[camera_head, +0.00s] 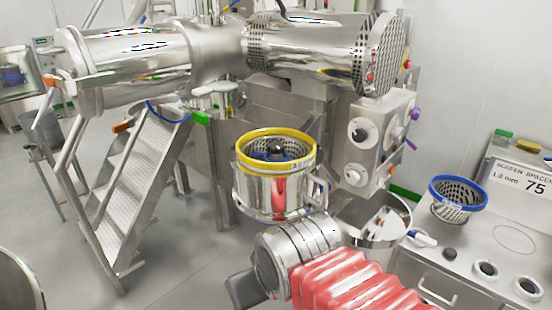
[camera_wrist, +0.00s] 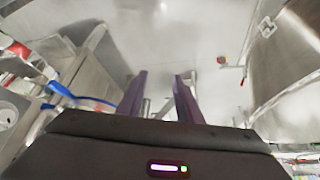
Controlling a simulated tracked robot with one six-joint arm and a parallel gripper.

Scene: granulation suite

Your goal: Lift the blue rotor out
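The blue rotor (camera_head: 262,156) sits inside the round steel housing (camera_head: 256,192) in the middle of the head view. A dark knob (camera_head: 276,147) tops it, and a perforated screen surrounds it. A yellow ring (camera_head: 244,144) runs round the housing's rim. The rotor's lower part is hidden. My arm with its red bellows is in front of the housing, low in the head view; the fingers cannot be made out there. In the wrist view my gripper (camera_wrist: 161,82) has its two dark purple fingers apart with nothing held between them. I cannot make out the rotor in the wrist view.
An open steel bowl or chute (camera_head: 385,222) is right of the housing. Large steel machinery (camera_head: 310,50) hangs above. Steps (camera_head: 140,165) stand at left; open floor lies below.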

